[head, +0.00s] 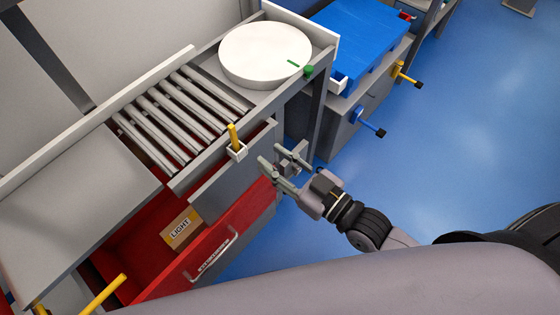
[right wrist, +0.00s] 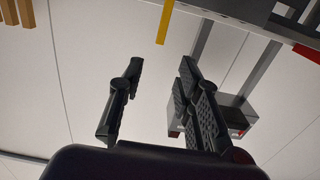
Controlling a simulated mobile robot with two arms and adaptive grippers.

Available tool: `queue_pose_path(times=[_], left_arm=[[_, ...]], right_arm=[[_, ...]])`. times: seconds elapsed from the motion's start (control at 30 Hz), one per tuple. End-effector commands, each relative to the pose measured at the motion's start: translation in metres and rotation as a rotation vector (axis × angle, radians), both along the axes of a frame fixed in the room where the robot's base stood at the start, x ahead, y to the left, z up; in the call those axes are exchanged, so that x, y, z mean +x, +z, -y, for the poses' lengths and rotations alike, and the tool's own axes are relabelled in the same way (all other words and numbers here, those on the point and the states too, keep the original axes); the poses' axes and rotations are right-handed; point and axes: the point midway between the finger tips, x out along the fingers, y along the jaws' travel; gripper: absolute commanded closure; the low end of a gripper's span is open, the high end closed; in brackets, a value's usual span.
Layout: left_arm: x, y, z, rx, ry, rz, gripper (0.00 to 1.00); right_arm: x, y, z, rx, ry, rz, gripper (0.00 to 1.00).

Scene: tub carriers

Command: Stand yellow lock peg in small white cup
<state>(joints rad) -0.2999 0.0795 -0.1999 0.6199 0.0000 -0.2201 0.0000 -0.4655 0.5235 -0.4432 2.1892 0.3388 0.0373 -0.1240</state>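The yellow lock peg (head: 233,134) stands nearly upright in the small white cup (head: 237,153), leaning slightly. The cup sits at the front edge of the grey roller bench. My right gripper (head: 277,162) is to the right of the cup, apart from it and from the peg. Its fingers are spread with nothing between them, as the right wrist view (right wrist: 160,75) also shows. A yellow strip (right wrist: 165,22) at the top of that view may be the peg; I cannot tell. The peg's lower end is hidden inside the cup. My left gripper is out of view.
A red drawer (head: 237,228) stands open below the bench, with a box marked LIGHT (head: 181,229) inside. A round white disc (head: 265,53) lies beyond the rollers (head: 185,108). A blue tub (head: 352,42) stands behind. Blue floor (head: 475,130) is clear at right.

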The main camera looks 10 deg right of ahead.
Motion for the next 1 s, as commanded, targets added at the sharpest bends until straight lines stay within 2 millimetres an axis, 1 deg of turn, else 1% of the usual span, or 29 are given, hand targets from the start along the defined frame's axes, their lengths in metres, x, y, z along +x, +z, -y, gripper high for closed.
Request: queue_pose_path(times=[0.1, 0.37, 0.43, 0.47, 0.57, 0.6, 0.67, 0.7, 0.77, 0.8, 0.87, 0.9, 0.97, 1.0], left_arm=[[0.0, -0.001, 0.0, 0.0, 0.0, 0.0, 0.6], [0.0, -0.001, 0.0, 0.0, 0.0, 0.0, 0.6], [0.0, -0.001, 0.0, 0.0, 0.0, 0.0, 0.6], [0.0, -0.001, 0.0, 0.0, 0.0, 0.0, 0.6], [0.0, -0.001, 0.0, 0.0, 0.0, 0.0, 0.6], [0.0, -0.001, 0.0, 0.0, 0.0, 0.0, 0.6], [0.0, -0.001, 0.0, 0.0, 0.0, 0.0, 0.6], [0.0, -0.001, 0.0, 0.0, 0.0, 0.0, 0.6], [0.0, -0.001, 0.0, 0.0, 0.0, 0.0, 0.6], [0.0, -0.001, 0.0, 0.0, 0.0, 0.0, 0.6], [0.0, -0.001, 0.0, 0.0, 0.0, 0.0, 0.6], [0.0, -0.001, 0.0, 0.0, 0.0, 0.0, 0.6], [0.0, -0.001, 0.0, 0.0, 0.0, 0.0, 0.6], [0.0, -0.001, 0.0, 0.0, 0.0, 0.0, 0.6]], right_arm=[[-0.006, 0.0, 0.004, -0.001, 0.001, -0.001, 0.69], [-0.008, 0.0, 0.005, 0.0, 0.001, 0.0, 0.69], [-0.006, -0.007, 0.007, -0.009, -0.006, -0.009, 0.69], [-0.004, -0.014, 0.009, -0.018, -0.013, -0.019, 0.69], [0.006, -0.059, 0.023, -0.074, -0.055, -0.084, 0.69], [0.01, -0.086, 0.032, -0.107, -0.079, -0.124, 0.69], [0.015, -0.133, 0.048, -0.162, -0.121, -0.198, 0.69], [0.015, -0.168, 0.061, -0.199, -0.15, -0.256, 0.69], [0.01, -0.218, 0.08, -0.253, -0.191, -0.345, 0.69], [0.004, -0.25, 0.092, -0.288, -0.218, -0.407, 0.69], [-0.011, -0.298, 0.11, -0.337, -0.253, -0.502, 0.69], [-0.024, -0.328, 0.122, -0.369, -0.275, -0.568, 0.69], [-0.048, -0.371, 0.136, -0.412, -0.303, -0.67, 0.69], [-0.067, -0.397, 0.145, -0.439, -0.318, -0.739, 0.69]])
